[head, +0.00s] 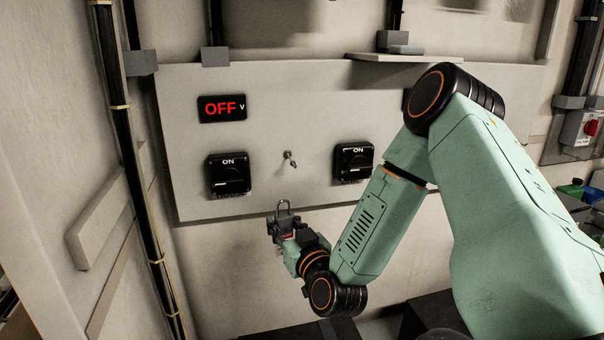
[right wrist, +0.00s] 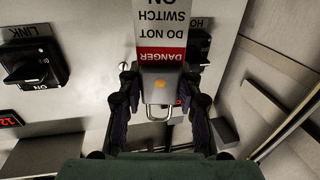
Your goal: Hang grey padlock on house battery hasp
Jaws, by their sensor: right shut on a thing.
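The grey padlock (head: 283,208) is held in my right gripper (head: 285,231), its shackle pointing up in the head view, below the panel's lower edge. In the right wrist view the padlock body (right wrist: 162,84) sits between both fingers, its shackle toward the picture's bottom. A red and white danger tag (right wrist: 161,45) is at the padlock. The left black switch (head: 228,174) reads ON; the right wrist view shows part of its label, "HO", behind the gripper (right wrist: 198,45). Its hasp is too small to make out clearly. The padlock is apart from the switch. My left gripper is out of view.
A second black switch (head: 353,162), also ON, is at the right; its LINK label shows in the right wrist view (right wrist: 31,62). A small metal peg (head: 289,159) sticks out between the switches. A red OFF display (head: 222,108) is above. A dark pipe (head: 137,170) runs at the left.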

